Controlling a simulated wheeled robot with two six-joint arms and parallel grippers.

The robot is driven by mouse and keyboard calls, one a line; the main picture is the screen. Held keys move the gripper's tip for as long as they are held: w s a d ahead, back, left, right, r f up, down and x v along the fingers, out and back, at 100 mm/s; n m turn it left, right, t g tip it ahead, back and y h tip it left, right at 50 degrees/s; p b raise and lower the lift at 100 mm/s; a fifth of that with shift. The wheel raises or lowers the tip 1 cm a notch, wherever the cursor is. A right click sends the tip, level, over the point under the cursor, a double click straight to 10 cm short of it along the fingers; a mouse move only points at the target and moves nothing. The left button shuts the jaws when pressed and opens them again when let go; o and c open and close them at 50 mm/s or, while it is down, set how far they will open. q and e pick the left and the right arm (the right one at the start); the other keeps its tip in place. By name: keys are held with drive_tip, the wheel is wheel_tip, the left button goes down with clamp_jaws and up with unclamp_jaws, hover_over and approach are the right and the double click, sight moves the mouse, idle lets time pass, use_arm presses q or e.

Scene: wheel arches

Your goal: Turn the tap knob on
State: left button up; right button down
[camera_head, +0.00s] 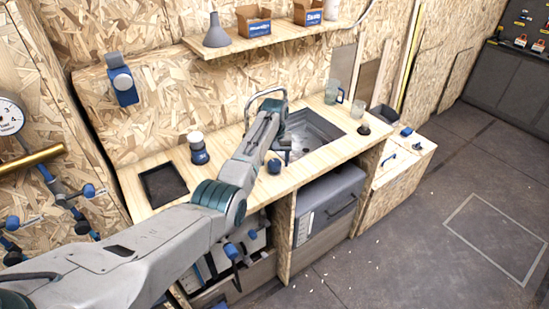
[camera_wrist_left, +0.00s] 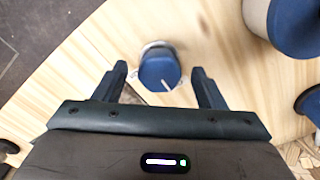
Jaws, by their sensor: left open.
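The tap knob (camera_head: 274,166) is a small blue knob on the wooden counter, in front of the sink. In the left wrist view the blue knob (camera_wrist_left: 158,68) has a white pointer line and a metal collar. My left gripper (camera_head: 284,150) is above the counter by the knob. In the left wrist view my open gripper (camera_wrist_left: 159,78) has one finger on each side of the knob, with gaps between them; contact is not visible. The grey tap spout (camera_head: 266,92) arches behind my arm, partly hidden. My right gripper is out of view.
The sink (camera_head: 312,137) lies right of my gripper. A white-topped blue container (camera_head: 198,148) stands left of my arm. A glass jug (camera_head: 333,92) stands behind the sink. A shelf (camera_head: 275,36) with boxes runs above. Floor is clear at right.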

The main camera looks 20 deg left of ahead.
use_arm(q)
drive_tip(key=shift+f, duration=0.15)
drive_tip(key=shift+c, duration=0.2)
drive_tip(key=c, duration=0.9)
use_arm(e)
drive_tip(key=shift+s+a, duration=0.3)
